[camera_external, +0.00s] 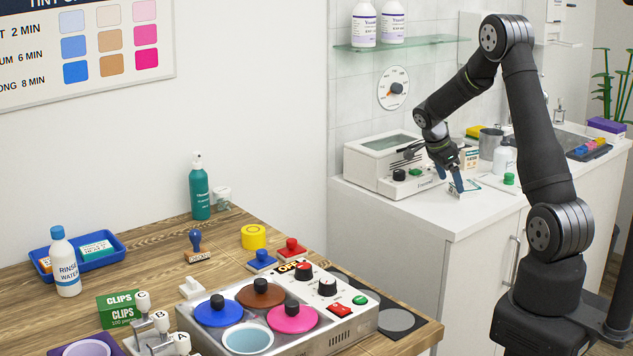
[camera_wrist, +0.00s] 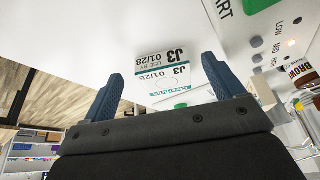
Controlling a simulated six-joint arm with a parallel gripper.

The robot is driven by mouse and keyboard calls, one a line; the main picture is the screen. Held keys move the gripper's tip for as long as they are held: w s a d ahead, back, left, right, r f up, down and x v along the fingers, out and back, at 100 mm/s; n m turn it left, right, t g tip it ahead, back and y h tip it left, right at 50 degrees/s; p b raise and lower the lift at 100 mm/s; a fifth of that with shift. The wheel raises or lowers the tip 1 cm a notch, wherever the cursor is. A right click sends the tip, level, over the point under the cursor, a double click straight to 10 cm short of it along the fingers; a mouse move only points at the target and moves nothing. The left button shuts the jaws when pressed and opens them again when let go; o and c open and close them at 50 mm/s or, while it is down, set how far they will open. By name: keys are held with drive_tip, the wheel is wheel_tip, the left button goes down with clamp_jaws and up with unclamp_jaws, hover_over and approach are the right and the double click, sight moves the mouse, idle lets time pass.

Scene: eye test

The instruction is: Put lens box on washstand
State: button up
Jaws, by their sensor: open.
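A small white box (camera_wrist: 160,65) shows in the wrist view with a printed "J3", "USE BY 01/28" and a green-edged, partly readable brand name; it looks like the lens box. My gripper (camera_external: 449,177) is open, pointing down at this box. In the wrist view its blue fingers (camera_wrist: 162,72) are apart, with the box between or just beyond them; contact cannot be told. I cannot tell for sure which surface is the washstand.
A white machine (camera_external: 385,163) with knobs stands left of my gripper. The wooden table (camera_external: 150,247) in front holds a crowded heater with coloured lids (camera_external: 260,293).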

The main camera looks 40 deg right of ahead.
drive_tip(key=v, duration=0.9)
drive_tip(key=shift+r, duration=0.25)
drive_tip(key=shift+a, duration=0.1)
drive_tip(key=x, duration=1.2)
drive_tip(key=shift+r, duration=1.85)
